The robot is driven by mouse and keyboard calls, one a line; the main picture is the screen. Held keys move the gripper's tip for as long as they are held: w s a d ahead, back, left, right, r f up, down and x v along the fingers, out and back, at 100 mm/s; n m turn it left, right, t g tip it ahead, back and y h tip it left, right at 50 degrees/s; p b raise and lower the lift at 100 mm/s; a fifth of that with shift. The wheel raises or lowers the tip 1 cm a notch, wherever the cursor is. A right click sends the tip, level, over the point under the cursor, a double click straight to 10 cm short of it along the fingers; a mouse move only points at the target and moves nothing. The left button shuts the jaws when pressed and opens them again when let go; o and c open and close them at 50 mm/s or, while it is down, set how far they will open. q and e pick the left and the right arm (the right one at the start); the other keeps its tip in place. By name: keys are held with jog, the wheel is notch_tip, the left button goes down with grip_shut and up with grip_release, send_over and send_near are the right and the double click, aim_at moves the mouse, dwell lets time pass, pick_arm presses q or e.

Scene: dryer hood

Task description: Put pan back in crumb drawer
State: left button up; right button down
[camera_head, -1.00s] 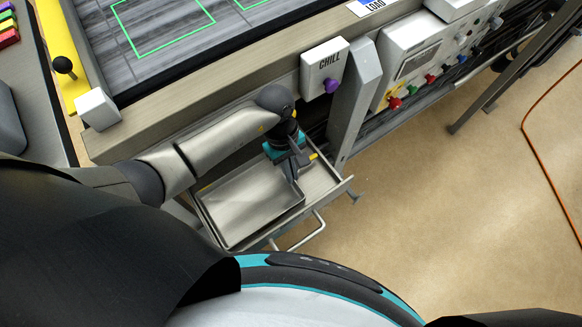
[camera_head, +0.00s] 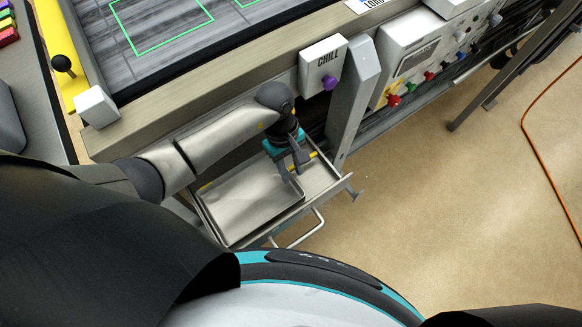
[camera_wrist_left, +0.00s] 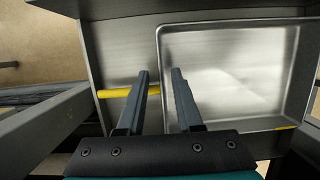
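The pan (camera_head: 245,207), a shallow grey metal tray, lies in the pulled-out crumb drawer (camera_head: 323,187), towards the left part of it. In the left wrist view the pan (camera_wrist_left: 230,75) fills the right side, and bare drawer floor (camera_wrist_left: 118,55) shows to its left. My left gripper (camera_head: 295,171) is over the drawer at the pan's right edge. In the left wrist view its fingers (camera_wrist_left: 160,72) are apart, one on each side of the pan's near side wall, with a gap visible between them. Whether either finger touches the wall cannot be told. My right gripper is not in view.
A yellow strip (camera_wrist_left: 128,92) crosses the drawer floor beside the pan. The drawer handle (camera_head: 303,230) sticks out in front. The machine's wooden-looking edge (camera_head: 200,95) and the CHILL box (camera_head: 321,64) are above the drawer.

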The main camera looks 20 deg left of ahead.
pick_arm(q)
jog(key=p+v, duration=0.1)
jog(key=v, duration=1.1)
jog(key=shift+p, duration=0.4)
